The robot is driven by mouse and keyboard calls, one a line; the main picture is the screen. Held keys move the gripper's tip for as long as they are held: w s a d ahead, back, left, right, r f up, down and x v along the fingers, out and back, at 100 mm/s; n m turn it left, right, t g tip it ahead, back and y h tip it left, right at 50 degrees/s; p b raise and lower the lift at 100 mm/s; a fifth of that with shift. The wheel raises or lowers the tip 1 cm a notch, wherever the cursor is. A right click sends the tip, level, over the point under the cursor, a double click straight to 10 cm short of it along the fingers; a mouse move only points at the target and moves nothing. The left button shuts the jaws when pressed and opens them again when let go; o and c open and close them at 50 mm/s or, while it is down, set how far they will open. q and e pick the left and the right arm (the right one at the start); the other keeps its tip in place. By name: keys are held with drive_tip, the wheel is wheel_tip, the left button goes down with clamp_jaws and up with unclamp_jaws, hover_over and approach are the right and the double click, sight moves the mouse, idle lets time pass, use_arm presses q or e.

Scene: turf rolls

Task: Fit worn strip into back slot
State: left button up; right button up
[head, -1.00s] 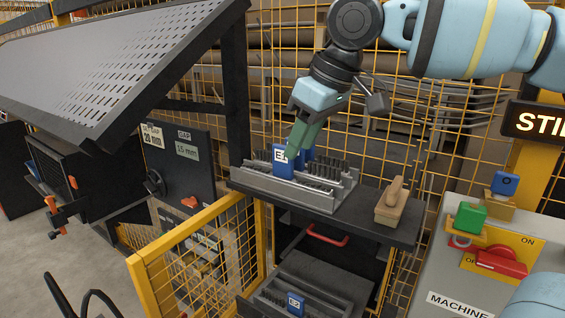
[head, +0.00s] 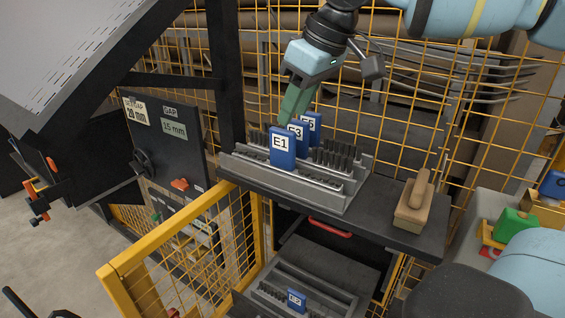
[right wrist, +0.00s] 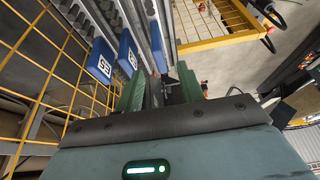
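A grey rack (head: 335,201) on the dark shelf holds strips of dark bristles. Blue tags E1 (head: 282,148), E3 (head: 298,133) and E5 (head: 314,124) stand upright on it, E1 nearest. My right gripper (head: 290,117) has its green fingertips just above and behind tag E1. In the right wrist view its fingers (right wrist: 160,92) are apart, with no strip clearly between them; tag E5 (right wrist: 98,66) is left of them. A lower rack (head: 338,303) bears a blue tag E2 (head: 296,300). Which strip is worn cannot be told. My left gripper is out of view.
A wooden-handled block (head: 414,205) sits on the shelf right of the rack. Yellow mesh fence (head: 190,240) stands in front left, with more mesh behind. A dark panel with gap signs (head: 173,129) is at the left. Bare shelf lies between rack and block.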

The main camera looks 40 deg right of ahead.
sight(283, 130)
drive_tip(key=shift+x, duration=0.85)
drive_tip(key=x, duration=0.5)
drive_tip(key=shift+w+r, duration=0.1)
drive_tip(key=shift+w, duration=0.05)
clamp_jaws()
drive_tip(key=shift+r, duration=0.1)
